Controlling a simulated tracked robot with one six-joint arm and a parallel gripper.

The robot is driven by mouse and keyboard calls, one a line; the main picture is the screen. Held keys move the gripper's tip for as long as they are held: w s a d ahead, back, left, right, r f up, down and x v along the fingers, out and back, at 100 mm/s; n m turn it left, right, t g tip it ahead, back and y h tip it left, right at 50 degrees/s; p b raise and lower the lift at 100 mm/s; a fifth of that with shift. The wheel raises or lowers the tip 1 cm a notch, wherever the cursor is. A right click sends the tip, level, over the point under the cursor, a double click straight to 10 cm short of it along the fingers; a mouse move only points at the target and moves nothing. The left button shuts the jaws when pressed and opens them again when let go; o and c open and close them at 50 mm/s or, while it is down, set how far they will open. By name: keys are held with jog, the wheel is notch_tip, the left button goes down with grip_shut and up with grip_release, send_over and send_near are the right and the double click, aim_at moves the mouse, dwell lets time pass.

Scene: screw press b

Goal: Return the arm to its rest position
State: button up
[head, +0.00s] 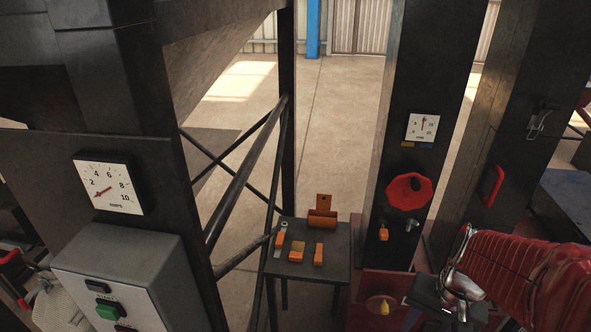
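My arm, in a red ribbed sleeve (525,280), comes in from the lower right of the head view. A bright metal joint shows at its end. My gripper (440,306), dark, is at the bottom edge in front of the red base of the dark press column (425,70). Its fingers are small, dark and partly cut off by the frame, so I cannot tell whether it is open or shut. I see nothing clearly held in it.
A small dark table (340,262) with several orange-handled items stands left of the column. The column carries a red knob (408,191) and a gauge (422,127). A grey control box (130,275) and an ammeter (108,183) are at left. Open floor lies behind.

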jog(key=a+r+n+t+h, duration=0.1)
jog(key=a+r+n+t, duration=0.4)
jog(key=a+r, duration=0.7)
jog(key=shift+w+r+n, duration=0.3)
jog(key=shift+r+n, duration=0.45)
jog(key=shift+n, duration=0.15)
jog(key=shift+c, duration=1)
